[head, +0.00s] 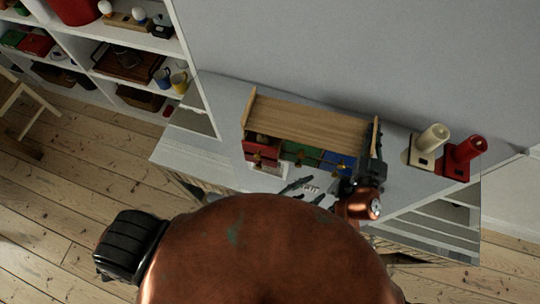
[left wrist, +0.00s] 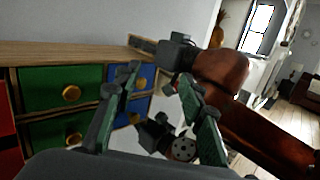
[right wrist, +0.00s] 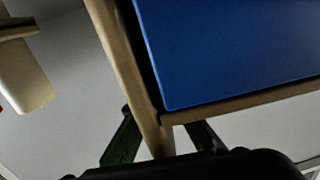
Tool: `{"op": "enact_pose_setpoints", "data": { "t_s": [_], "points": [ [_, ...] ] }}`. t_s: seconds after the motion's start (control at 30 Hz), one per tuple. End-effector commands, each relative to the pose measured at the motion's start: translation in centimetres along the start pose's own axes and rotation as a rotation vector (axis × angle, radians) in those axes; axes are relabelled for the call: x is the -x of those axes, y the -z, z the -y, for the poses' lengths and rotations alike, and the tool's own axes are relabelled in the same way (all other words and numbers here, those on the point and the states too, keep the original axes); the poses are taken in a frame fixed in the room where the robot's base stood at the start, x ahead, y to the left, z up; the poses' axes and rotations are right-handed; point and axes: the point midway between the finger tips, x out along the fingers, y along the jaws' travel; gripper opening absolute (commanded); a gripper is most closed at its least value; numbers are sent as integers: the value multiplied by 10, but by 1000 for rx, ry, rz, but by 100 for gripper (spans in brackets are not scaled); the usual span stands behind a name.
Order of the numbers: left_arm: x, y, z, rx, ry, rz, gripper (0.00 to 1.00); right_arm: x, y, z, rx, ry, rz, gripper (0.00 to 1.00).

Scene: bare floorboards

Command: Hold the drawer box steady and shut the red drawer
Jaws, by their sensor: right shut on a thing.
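The drawer box (head: 310,122) has a pale wooden top and red, green and blue drawer fronts with brass knobs. The red drawer (head: 262,147) is at its left end; how far it stands out is hard to tell. Only a strip of red (left wrist: 8,150) shows at the left edge in the left wrist view. My left gripper (head: 308,198) is open and empty in front of the box, facing the green drawers (left wrist: 62,88). My right gripper (head: 372,172) is shut on the box's right side panel (right wrist: 140,85), beside a blue drawer (right wrist: 230,45).
The box stands on a light cabinet top. A wall is behind. A white shelf (head: 140,60) with household items is at the left. The cabinet top left of the box is clear.

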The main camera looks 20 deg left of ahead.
Motion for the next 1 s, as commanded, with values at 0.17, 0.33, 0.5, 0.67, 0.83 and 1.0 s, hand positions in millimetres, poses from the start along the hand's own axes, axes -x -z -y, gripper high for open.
{"op": "enact_pose_setpoints", "data": {
  "t_s": [0.17,0.33,0.5,0.67,0.83,1.0],
  "points": [
    [-30,-26,42,-96,281,13,37,0,0,1,-1,1,0,0],
    [-37,-41,81,-218,537,-3,37,0,0,1,-1,1,0,0],
    [-28,-46,109,-373,779,-41,37,0,0,1,-1,1,0,0],
    [-9,-43,122,-545,990,-99,37,0,0,1,-1,1,0,0],
    [16,-35,116,-756,1190,-188,37,0,0,1,-1,1,0,0],
    [42,-26,89,-988,1359,-308,37,0,0,1,-1,1,0,0]
  ]
}}
